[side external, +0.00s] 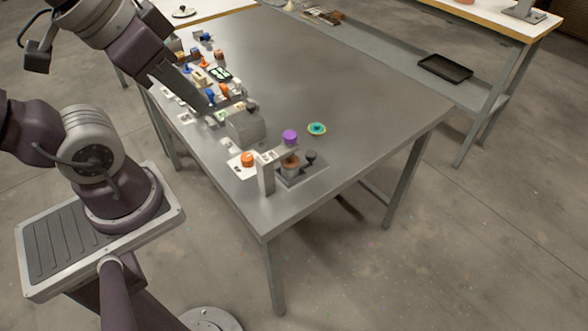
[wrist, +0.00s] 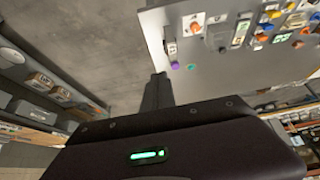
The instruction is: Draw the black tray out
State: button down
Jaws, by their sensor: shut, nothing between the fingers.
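The black tray (side external: 445,68) is a shallow, flat, dark tray. It lies on the grey lower shelf (side external: 400,66) of the white-topped bench at the upper right of the side view. I cannot make it out in the wrist view. My gripper (side external: 204,106) is shut and empty, over the left edge of the grey metal table, far from the tray. Its narrow dark fingers (wrist: 157,92) show together in the wrist view, pointing away from the camera.
The metal table (side external: 340,85) carries a row of small devices with coloured knobs along its left edge. A purple-topped stand (side external: 265,172) and a teal dish (side external: 317,128) sit near its front. Most of its top is clear. Open floor separates it from the bench.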

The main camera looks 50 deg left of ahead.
dwell(0.4)
jog(key=c, duration=1.9)
grip_release()
jog(key=shift+w, duration=0.1)
jog(key=o, duration=0.7)
jog(key=shift+m+g, duration=0.5)
jog(key=w, duration=0.5)
jog(key=shift+a+r, duration=0.1)
jog(key=shift+a, duration=0.1)
jog(key=shift+o, duration=0.5)
jog(key=shift+m+g, duration=0.5)
jog(key=shift+m, duration=0.1)
jog(key=w, duration=0.1)
jog(key=w+f, duration=0.1)
jog(key=w, duration=0.3)
jog(key=shift+w+a+f, duration=0.2)
jog(key=shift+w+a, duration=0.05)
jog(key=m+g, duration=0.3)
jog(key=m, duration=0.1)
send_over(312, 153)
notch_tip(312, 153, down, 19)
jog(key=shift+m+g, duration=0.3)
notch_tip(312, 153, down, 9)
jog(key=shift+f, duration=0.2)
jog(key=shift+c, duration=0.4)
